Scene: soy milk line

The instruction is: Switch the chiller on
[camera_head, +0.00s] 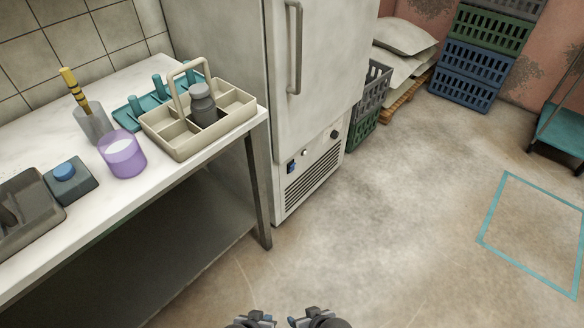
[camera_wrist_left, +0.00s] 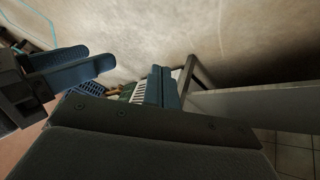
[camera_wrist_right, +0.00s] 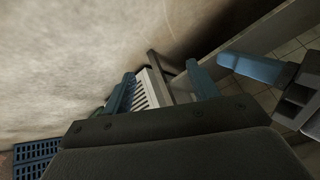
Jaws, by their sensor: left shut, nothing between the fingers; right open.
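The chiller (camera_head: 315,75) is a tall pale cabinet with a vertical door handle (camera_head: 294,47). Its low front panel holds a small blue switch (camera_head: 291,166), a dark round knob (camera_head: 334,134) and a slatted vent (camera_head: 313,176). Whether the switch is on or off is too small to tell. My left gripper (camera_head: 262,318) is shut and empty at the bottom of the head view, well in front of the panel. My right gripper (camera_head: 305,316) is open and empty beside it. The vent shows beyond the fingers in the left wrist view (camera_wrist_left: 140,92) and right wrist view (camera_wrist_right: 145,92).
A white-topped table (camera_head: 40,253) stands left of the chiller, with a caddy (camera_head: 178,148), a purple cup (camera_head: 122,154) and a blue-button box (camera_head: 70,181) on it. Crates (camera_head: 466,75) and sacks (camera_head: 403,38) stand behind. The floor before the chiller is clear.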

